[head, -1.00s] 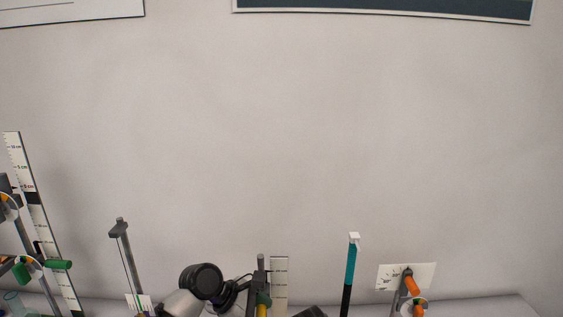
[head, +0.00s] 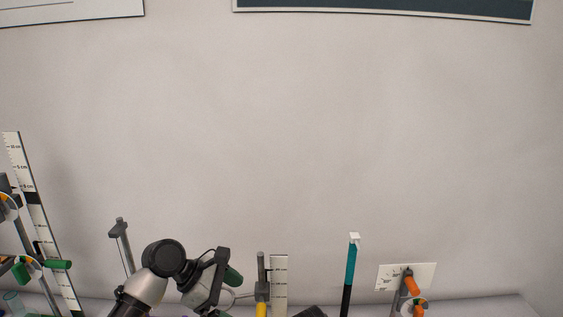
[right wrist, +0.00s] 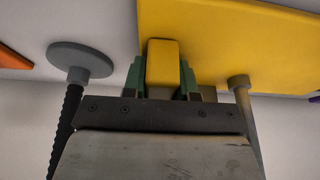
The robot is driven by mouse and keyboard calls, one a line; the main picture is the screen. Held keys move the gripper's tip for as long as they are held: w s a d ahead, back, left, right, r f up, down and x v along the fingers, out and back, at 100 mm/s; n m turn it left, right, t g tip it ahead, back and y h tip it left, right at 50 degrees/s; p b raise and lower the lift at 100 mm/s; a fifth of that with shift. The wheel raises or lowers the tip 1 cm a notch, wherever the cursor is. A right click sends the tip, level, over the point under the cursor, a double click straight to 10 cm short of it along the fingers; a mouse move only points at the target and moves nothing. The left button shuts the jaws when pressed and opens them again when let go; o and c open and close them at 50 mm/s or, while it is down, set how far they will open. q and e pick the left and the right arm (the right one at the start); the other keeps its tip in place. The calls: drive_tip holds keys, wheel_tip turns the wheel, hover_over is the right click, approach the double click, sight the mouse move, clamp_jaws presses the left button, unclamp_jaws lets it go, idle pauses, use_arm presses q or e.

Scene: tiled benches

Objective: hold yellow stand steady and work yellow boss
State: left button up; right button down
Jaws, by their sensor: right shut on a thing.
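In the head view a dark upright post (head: 261,268) with a clamp stands at the bottom edge, with a yellow part (head: 261,310) below the clamp. The lower part of this stand is cut off by the frame. My left gripper (head: 228,294) is left of the post and apart from it, its green fingers spread and nothing seen between them. In the right wrist view my right gripper (right wrist: 162,82) is shut on a yellow block (right wrist: 162,62). A large yellow plate (right wrist: 235,40) is behind the block. Whether block and plate are joined cannot be told.
A pale scale strip (head: 280,285) stands just right of the post. A grey hooked post (head: 122,240) and a tall ruler (head: 35,205) are left. A grey disc (right wrist: 80,60) is beside my right gripper.

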drive_tip(key=shift+r, duration=0.1)
drive_tip(key=shift+w, duration=0.1)
use_arm(q)
drive_tip(key=r, duration=0.1)
drive_tip(key=a+r, duration=0.1)
drive_tip(key=r, duration=0.1)
drive_tip(key=a+r, duration=0.1)
drive_tip(key=r, duration=0.1)
drive_tip(key=shift+s+a+r, duration=0.1)
drive_tip(key=shift+s, duration=0.05)
use_arm(e)
drive_tip(key=c, duration=0.8)
unclamp_jaws()
